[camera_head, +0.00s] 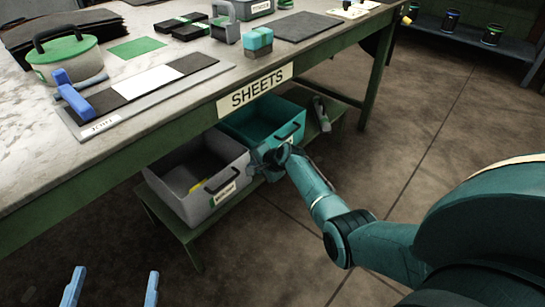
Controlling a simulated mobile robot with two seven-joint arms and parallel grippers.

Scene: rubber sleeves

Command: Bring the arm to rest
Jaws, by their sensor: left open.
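My left gripper (115,271) shows at the bottom left as two blue fingers, spread wide with nothing between them. They are over the bare floor, in front of the bench; the rest of that arm is out of view. My right arm (318,197) is teal and comes in from the right. It reaches to the low shelf, and its far end (270,162) is beside the teal bin and the grey bin. Its fingers cannot be made out there, and I cannot tell whether it touches a bin.
A workbench (200,90) with a "SHEETS" label fills the upper left. Under it, a grey bin (165,180) and a teal bin (240,125) stand on a green shelf. A green-lidded pot (75,70) and a blue-handled board (105,108) lie on top. The floor in front is clear.

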